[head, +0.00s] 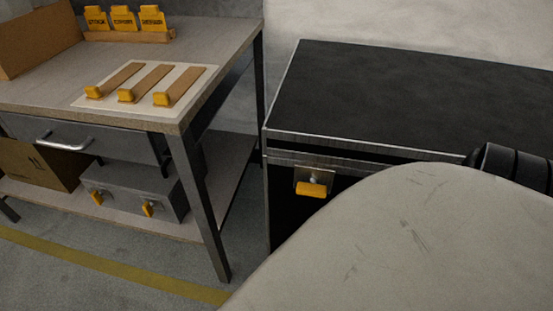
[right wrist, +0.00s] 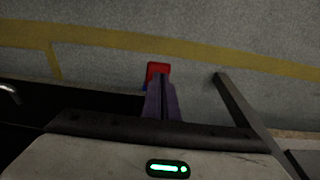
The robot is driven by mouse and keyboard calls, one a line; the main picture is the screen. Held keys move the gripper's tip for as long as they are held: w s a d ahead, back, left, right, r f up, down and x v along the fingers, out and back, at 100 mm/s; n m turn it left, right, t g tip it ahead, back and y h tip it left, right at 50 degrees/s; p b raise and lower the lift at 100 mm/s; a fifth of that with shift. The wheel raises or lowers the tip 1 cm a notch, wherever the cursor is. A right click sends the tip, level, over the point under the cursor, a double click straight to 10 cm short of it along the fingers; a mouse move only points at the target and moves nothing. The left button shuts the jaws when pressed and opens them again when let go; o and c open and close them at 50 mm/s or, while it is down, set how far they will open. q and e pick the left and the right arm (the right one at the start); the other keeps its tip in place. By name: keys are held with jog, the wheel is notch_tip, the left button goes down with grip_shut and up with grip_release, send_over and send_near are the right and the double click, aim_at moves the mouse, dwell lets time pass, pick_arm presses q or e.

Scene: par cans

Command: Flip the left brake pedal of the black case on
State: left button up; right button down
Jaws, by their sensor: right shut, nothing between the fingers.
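The black case (head: 400,100) stands at the right in the head view. An orange tab on a small metal plate (head: 312,188) is on its front near the left corner. No brake pedal can be clearly made out in the head view, where my own pale arm part hides the lower front. In the right wrist view my right gripper (right wrist: 160,84) has its purple fingers together, pointing away over the floor. A small red block (right wrist: 158,69) with a blue edge shows at the fingertips; I cannot tell whether it is a pedal or touches them. My left gripper is not in view.
A workbench (head: 225,40) stands left of the case, with a pale board (head: 82,100) of yellow-ended wooden strips. A grey box (head: 120,185) with orange latches is on its lower shelf. A yellow line (head: 100,262) runs along the floor. A gap separates bench and case.

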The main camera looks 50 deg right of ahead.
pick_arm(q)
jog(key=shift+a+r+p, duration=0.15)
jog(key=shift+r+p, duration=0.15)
pick_arm(e)
notch_tip(320, 180, up, 2)
jog(key=shift+s+a+r, duration=0.1)
jog(key=shift+a, duration=0.05)
